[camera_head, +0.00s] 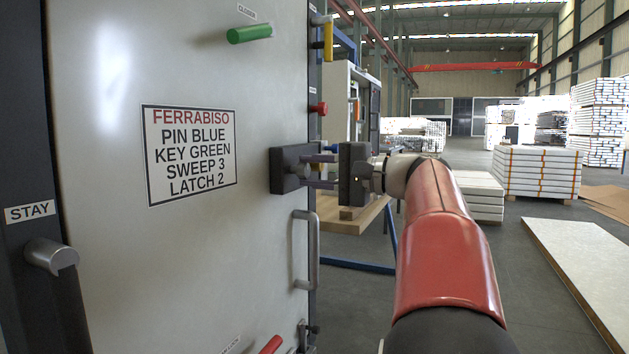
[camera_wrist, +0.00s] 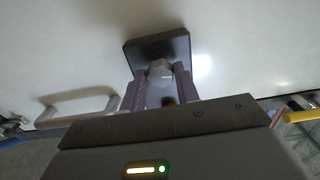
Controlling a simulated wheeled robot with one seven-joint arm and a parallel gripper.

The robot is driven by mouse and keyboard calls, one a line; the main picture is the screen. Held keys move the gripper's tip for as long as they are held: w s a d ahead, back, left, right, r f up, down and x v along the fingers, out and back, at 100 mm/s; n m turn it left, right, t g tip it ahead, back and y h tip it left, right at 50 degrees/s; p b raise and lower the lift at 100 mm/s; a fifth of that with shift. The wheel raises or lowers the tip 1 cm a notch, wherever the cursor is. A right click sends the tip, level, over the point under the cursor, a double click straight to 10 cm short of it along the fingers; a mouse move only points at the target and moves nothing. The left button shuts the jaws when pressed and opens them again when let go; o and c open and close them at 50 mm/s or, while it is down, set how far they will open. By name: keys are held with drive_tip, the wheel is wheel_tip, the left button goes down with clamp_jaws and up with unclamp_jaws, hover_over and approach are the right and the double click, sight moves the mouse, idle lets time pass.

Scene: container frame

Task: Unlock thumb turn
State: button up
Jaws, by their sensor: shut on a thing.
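The thumb turn is a small grey knob (camera_wrist: 160,72) on a dark square plate (camera_wrist: 155,46) fixed to the pale door. In the head view the dark plate (camera_head: 288,168) sits near the door's right edge, and the knob is partly hidden between my fingers. My gripper (camera_head: 318,169) reaches it from the right and is shut on the knob. In the wrist view one finger of my gripper (camera_wrist: 161,84) lies on each side of the knob. The knob's exact turn angle is hard to tell.
A grey pull handle (camera_head: 305,250) stands out just below the plate. A green handle (camera_head: 249,34), a red knob (camera_head: 318,108) and a yellow lever (camera_head: 328,42) are above. A sign (camera_head: 190,153) is on the door. A wooden bench (camera_head: 352,215) stands behind my wrist.

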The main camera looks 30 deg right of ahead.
drive_tip(key=shift+f+n+b, duration=0.1)
drive_tip(key=shift+n+b, duration=0.4)
drive_tip(key=shift+n, duration=0.5)
drive_tip(key=o, duration=1)
drive_tip(key=v, duration=0.7)
drive_tip(key=shift+s+d, duration=0.25)
drive_tip(key=shift+s, duration=0.05)
